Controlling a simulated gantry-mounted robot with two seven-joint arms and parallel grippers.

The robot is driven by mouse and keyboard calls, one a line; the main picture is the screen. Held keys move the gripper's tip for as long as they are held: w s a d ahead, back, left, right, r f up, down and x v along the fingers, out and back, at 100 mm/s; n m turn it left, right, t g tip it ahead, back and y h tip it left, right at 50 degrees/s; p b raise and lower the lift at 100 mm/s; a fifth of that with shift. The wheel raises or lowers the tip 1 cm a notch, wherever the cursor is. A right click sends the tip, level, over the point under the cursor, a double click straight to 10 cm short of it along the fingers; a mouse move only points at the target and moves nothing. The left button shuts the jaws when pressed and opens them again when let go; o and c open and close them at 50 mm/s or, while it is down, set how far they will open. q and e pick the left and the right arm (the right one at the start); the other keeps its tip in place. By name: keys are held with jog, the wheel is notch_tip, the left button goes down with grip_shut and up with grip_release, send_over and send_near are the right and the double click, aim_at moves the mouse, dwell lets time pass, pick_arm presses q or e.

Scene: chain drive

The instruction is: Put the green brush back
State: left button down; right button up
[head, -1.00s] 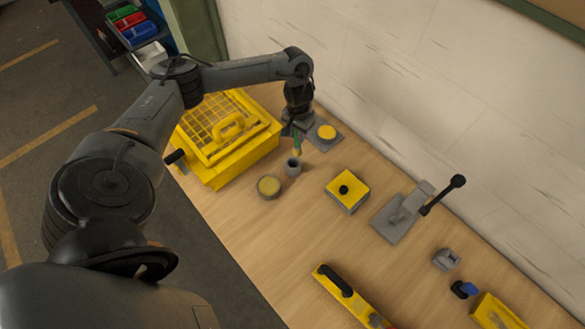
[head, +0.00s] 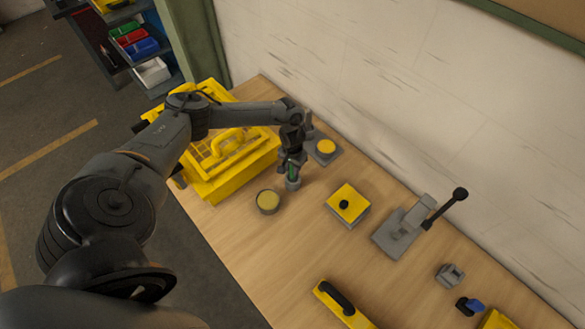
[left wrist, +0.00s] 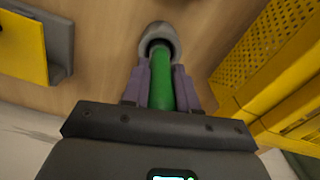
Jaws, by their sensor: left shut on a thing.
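My left gripper (head: 291,167) is shut on the green brush (left wrist: 161,85); in the left wrist view its green handle lies between the two fingers. My right gripper is not in view.
A yellow mesh-lidded box (head: 245,174) stands close left of the cup. A round tin (head: 268,202) stands in front. A grey plate with a yellow disc (head: 326,147) is at the back; a yellow-topped block (head: 348,202) and a lever press (head: 400,232) stand to the right.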

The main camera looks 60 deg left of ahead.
pick_arm(q)
jog(key=shift+f, duration=0.35)
jog(key=c, duration=0.9)
grip_release()
